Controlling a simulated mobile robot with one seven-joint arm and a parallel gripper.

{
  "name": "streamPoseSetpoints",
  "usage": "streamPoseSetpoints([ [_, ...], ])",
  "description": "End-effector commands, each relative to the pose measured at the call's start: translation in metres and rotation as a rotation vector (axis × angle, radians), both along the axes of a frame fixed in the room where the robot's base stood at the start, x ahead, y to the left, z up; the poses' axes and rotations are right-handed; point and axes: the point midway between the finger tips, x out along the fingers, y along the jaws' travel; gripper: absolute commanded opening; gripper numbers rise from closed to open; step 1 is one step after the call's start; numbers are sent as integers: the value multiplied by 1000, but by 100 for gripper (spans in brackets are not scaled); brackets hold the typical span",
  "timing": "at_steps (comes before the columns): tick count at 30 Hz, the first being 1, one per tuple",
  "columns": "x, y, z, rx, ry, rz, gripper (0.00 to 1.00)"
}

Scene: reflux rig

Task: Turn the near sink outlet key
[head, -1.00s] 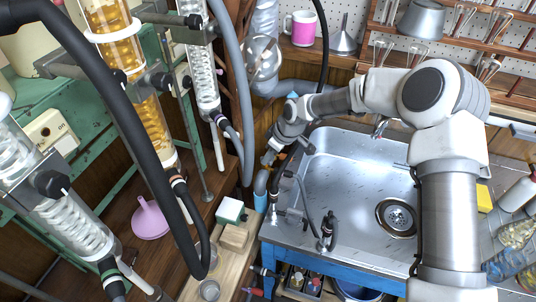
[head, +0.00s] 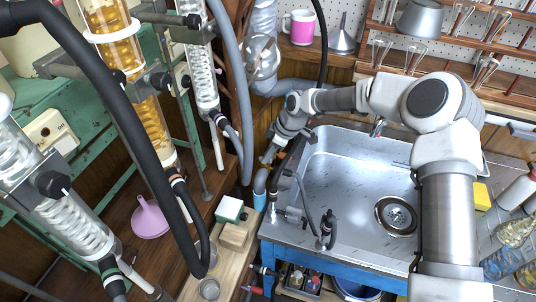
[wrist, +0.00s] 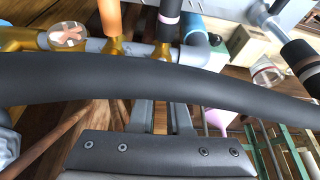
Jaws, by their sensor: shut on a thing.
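My gripper (head: 268,155) reaches down at the back left corner of the steel sink (head: 345,180), beside the wall. In the wrist view its two fingers (wrist: 160,116) pass under a thick black hose (wrist: 150,78), which hides the tips. The fingers point at brass outlet fittings on a grey pipe (wrist: 90,45). The brass key (wrist: 163,53) in line with the fingers shows only partly above the hose. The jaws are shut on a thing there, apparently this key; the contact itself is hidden. A round clear cap with a red cross (wrist: 68,37) is to the left.
Black hoses and a metal fitting (head: 292,214) stand at the sink's left rim. Glass condensers (head: 202,80) and a thick black hose (head: 110,85) fill the left. A pink funnel (head: 150,218) lies on the wooden bench. The sink basin is clear.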

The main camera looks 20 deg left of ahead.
Motion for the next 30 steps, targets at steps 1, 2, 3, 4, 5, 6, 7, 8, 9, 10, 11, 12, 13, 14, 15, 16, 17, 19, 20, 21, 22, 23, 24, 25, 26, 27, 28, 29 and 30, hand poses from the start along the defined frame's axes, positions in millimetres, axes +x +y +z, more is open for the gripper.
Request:
streamPoseSetpoints([
  [1, 0, -1, -1, -2, 0, 2, 0],
  [2, 0, -1, -1, -2, 0, 2, 0],
  [3, 0, -1, -1, -2, 0, 2, 23],
  [4, 0, -1, -1, -2, 0, 1, 29],
  [5, 0, -1, -1, -2, 0, 1, 34],
  [6, 0, -1, -1, -2, 0, 1, 41],
  [7, 0, -1, -1, -2, 0, 1, 46],
  [8, 0, -1, -1, -2, 0, 1, 46],
  [9, 0, -1, -1, -2, 1, 0, 46],
  [10, 0, 0, -1, -2, 0, 0, 46],
  [11, 0, 0, -1, -1, 0, 0, 46],
  [12, 0, 0, 0, -1, 0, 0, 46],
  [13, 0, 0, 0, -1, 0, 0, 46],
  [14, 0, 0, 0, -1, 0, 0, 46],
  [15, 0, 0, 0, -1, 0, 0, 46],
  [16, 0, -1, 1, -1, 0, 0, 46],
  [17, 0, -1, 2, -1, -1, 0, 46],
  [19, 1, -3, 7, -1, -2, -1, 46],
  [20, 2, -5, 11, -1, -3, -1, 46],
  [21, 2, -7, 17, -1, -3, -1, 46],
  [22, 3, -9, 22, -1, -3, -1, 46],
  [23, 3, -11, 27, 0, -4, -2, 46],
  [24, 4, -15, 36, 0, -4, -3, 46],
  [25, 4, -17, 42, 0, -3, -3, 46],
  [26, 5, -20, 49, 0, -3, -2, 46],
  [27, 5, -24, 59, 0, -4, -3, 46],
  [28, 6, -27, 66, 0, -5, -3, 46],
  [29, 6, -30, 73, 0, -4, -3, 46],
  [30, 7, -34, 82, 0, -4, -3, 46],
])
